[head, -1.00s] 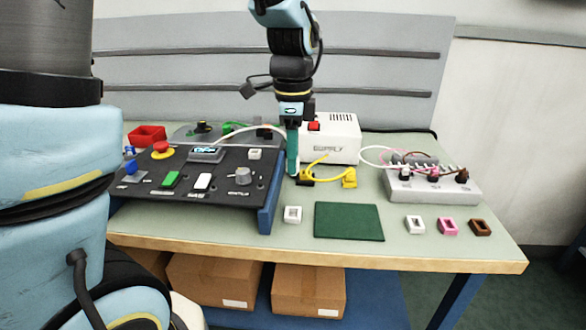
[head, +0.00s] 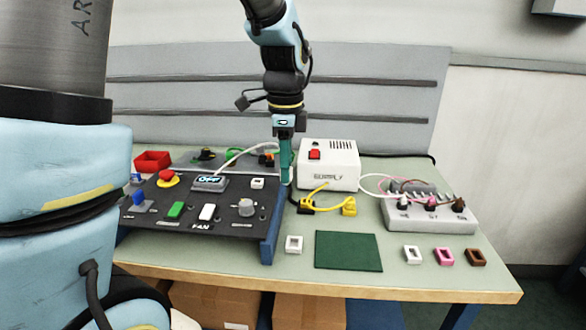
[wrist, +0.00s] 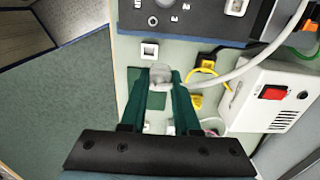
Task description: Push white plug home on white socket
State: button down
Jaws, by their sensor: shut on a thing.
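My gripper (head: 287,180) points down over the table, between the dark control panel and the supply box. In the wrist view its green fingers (wrist: 161,80) are shut on the white plug (wrist: 161,73), whose white cable (wrist: 240,68) runs off to the right. A white square socket (head: 294,244) stands on the table left of the green mat, apart from the plug; it also shows in the wrist view (wrist: 150,50). Another white socket-like piece (head: 257,183) is on the panel, and one more (head: 412,254) is right of the mat. The plug is barely visible in the head view.
The supply box (head: 330,178) with a red switch stands close right of my gripper. Yellow connectors (head: 349,206) lie before it. A grey terminal block (head: 430,215) and pink (head: 444,256) and brown (head: 476,257) sockets are at right. The green mat (head: 348,251) is bare.

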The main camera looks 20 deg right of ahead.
jog(key=w+a+f+p, duration=0.2)
jog(key=w+a, duration=0.1)
jog(key=w, duration=1.2)
jog(key=shift+a, duration=0.25)
jog(key=shift+r+p, duration=0.15)
jog(key=shift+p, duration=0.3)
jog(key=shift+f+b, duration=1.3)
jog(key=shift+f, duration=1.05)
jog(key=shift+f, duration=0.1)
jog(key=shift+f, duration=0.85)
jog(key=c, duration=0.6)
grip_release()
jog(key=shift+o, duration=0.4)
